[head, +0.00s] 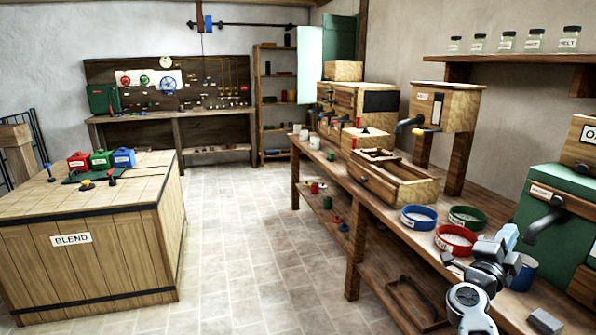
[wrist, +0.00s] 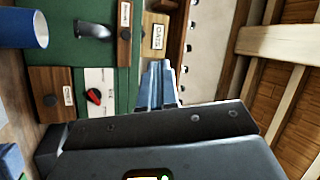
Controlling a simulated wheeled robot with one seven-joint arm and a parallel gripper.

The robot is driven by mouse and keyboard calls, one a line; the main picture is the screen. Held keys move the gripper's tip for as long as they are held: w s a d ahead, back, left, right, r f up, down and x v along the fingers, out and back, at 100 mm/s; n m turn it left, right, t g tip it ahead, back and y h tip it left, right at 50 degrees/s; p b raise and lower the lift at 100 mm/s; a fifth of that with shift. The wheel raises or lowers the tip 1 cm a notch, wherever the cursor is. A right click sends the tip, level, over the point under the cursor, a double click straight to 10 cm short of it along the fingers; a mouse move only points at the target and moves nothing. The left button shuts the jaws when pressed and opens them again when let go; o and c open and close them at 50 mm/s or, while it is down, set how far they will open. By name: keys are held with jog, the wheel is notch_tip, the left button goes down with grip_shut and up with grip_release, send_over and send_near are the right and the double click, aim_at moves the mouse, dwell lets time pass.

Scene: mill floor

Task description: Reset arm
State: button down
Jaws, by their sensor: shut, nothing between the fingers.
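My arm is folded low at the right of the head view, over the near end of the long workbench (head: 352,181). My gripper (head: 508,236) shows there as a small blue-grey tip, beside the green machine. In the wrist view my gripper's blue fingers (wrist: 157,70) are together, with nothing between them. They point toward the front of the green machine (wrist: 75,52), apparently without touching it. A blue cup (head: 524,272) stands close to the gripper and also shows at the upper left of the wrist view (wrist: 40,29).
Blue (head: 419,217), green (head: 467,217) and red (head: 456,239) bowls sit on the bench close to my arm. A BLEND crate (head: 95,258) stands at left. The tiled floor (head: 237,235) between is clear.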

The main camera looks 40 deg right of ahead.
jog(key=s+a+f+n+t+y, duration=0.2)
jog(key=a+n+t+y, duration=0.2)
jog(key=a+n+t, duration=0.45)
jog(key=s+a+f+n+t+y, duration=0.15)
jog(key=a+n+t+y, duration=0.35)
jog(key=a, duration=0.6)
jog(key=s+a+f+n+t+y, duration=0.1)
jog(key=a+f+n+t+y, duration=0.2)
jog(key=a+n, duration=0.6)
jog(key=s+a+n+g+y, duration=0.1)
jog(key=s+a+n+y, duration=0.3)
jog(key=s+a, duration=0.3)
jog(key=s+a+r+n+g+y, duration=0.1)
jog(key=s+a+n+y, duration=0.3)
jog(key=a, duration=0.9)
jog(key=s+g+y, duration=0.1)
jog(key=s+y, duration=0.1)
jog(key=s, duration=0.2)
jog(key=shift+s+a+r, duration=0.15)
